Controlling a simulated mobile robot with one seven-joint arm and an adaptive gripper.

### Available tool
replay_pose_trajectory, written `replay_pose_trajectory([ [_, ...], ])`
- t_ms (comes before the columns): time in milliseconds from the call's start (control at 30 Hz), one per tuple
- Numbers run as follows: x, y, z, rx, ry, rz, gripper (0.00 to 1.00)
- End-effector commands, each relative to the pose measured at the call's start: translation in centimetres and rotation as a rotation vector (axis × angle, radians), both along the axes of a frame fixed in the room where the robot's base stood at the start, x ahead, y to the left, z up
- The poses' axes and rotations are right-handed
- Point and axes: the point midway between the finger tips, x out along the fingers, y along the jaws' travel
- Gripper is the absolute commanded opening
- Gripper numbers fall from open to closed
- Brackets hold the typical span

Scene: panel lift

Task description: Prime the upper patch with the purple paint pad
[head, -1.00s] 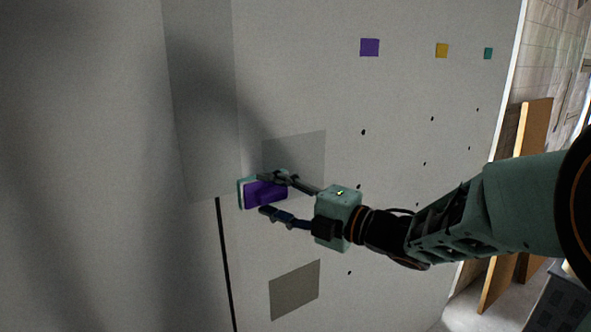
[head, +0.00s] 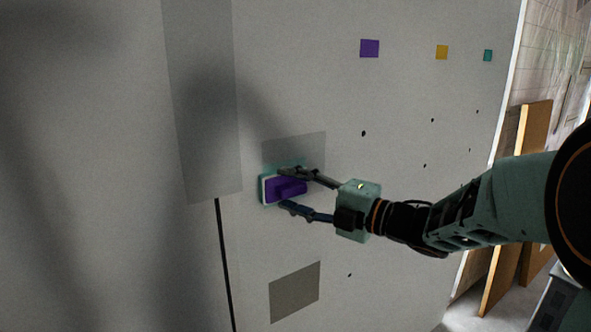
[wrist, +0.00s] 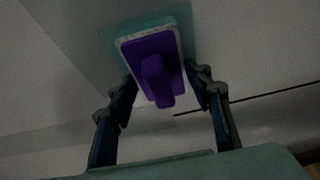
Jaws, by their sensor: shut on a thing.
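The purple paint pad (head: 284,188) has a purple handle, a white plate and a teal layer showing around its edge. My gripper (head: 287,189) is shut on it, with one finger above and one below in the head view. The upper patch (head: 303,145) is a grey rectangle on the wall. The pad covers its lower left part in that view; whether it touches the wall I cannot tell. In the wrist view, the pad (wrist: 153,62) sits between my fingers, with teal behind it against a grey surface.
A second, olive-grey patch (head: 294,291) lies lower on the wall. A tall grey strip (head: 204,120) and a dark vertical line (head: 225,265) are to the left. Wooden boards (head: 521,200) stand at right.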

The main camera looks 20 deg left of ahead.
Motion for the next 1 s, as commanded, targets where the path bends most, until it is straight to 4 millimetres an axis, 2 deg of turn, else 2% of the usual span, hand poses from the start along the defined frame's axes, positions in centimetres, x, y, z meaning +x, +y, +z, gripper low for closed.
replay_pose_trajectory([
  [267, 1.0, -1.0, 0.0, 0.001, -0.001, 0.0, 0.21],
  [600, 4.1, -3.5, 0.0, 0.001, 0.0, -0.001, 0.21],
  [1000, 6.1, -5.3, 0.0, 0.001, 0.0, -0.003, 0.21],
])
